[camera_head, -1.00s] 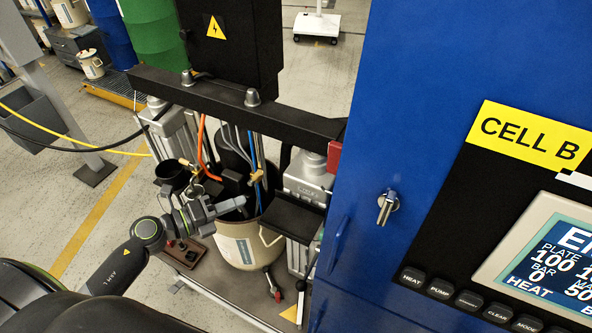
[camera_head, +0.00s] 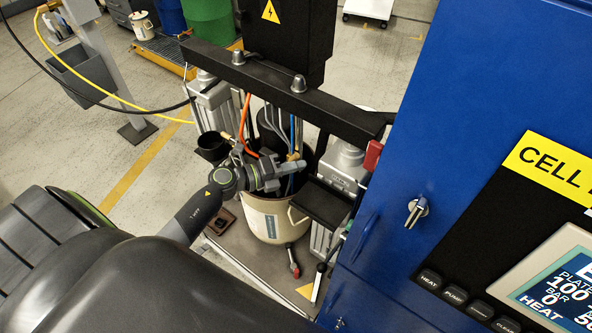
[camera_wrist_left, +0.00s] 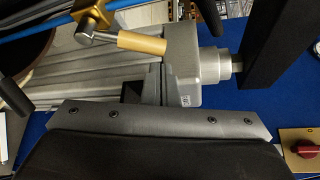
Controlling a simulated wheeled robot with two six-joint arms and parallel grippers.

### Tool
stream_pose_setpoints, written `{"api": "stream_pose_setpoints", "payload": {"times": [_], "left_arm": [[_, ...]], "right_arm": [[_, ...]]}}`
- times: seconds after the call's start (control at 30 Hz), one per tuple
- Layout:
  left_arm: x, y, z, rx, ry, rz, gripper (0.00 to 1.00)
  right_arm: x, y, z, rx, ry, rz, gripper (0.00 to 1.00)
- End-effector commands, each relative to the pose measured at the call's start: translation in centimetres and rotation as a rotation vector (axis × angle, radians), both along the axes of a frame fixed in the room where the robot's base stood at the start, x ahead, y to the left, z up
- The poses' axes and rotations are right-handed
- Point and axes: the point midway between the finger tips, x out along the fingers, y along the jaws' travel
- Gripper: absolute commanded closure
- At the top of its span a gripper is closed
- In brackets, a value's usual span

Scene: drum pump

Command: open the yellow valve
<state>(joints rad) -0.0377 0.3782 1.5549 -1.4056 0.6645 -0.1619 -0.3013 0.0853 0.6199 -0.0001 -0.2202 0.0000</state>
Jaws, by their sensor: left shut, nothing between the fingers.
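The yellow valve shows as a small brass fitting (camera_head: 294,157) among the hoses above the open drum (camera_head: 268,220). In the left wrist view its yellow handle (camera_wrist_left: 142,43) points right from a metal stem, beside the brass body (camera_wrist_left: 97,14). My left gripper (camera_head: 301,166) is shut and empty, with its fingertips over the drum mouth close to the valve. I cannot tell whether they touch it. The gripper hides part of the drum mouth and hoses. My right gripper is out of view.
A dark crossbeam (camera_head: 275,90) spans above the drum, with orange and blue hoses hanging below. The blue cabinet (camera_head: 455,110) closes off the right side. A red-handled lever (camera_head: 294,265) stands at the drum's base.

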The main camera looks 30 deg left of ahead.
Motion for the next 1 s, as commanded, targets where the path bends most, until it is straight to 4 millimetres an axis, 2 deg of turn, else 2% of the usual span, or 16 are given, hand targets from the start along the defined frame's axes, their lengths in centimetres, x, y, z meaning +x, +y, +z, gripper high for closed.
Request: {"api": "stream_pose_setpoints", "payload": {"times": [0.13, 0.53, 1.0], "left_arm": [[0.22, 0.59, 0.24, -0.001, 0.000, 0.000, 1.00], [0.22, 0.68, 0.24, -0.006, 0.000, 0.000, 1.00], [0.29, 1.18, 0.57, -0.090, 0.012, 0.000, 1.00]], "right_arm": [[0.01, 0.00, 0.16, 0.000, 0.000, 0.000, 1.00], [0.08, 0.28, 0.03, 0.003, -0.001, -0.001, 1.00], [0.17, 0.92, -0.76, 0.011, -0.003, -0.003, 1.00]]}}
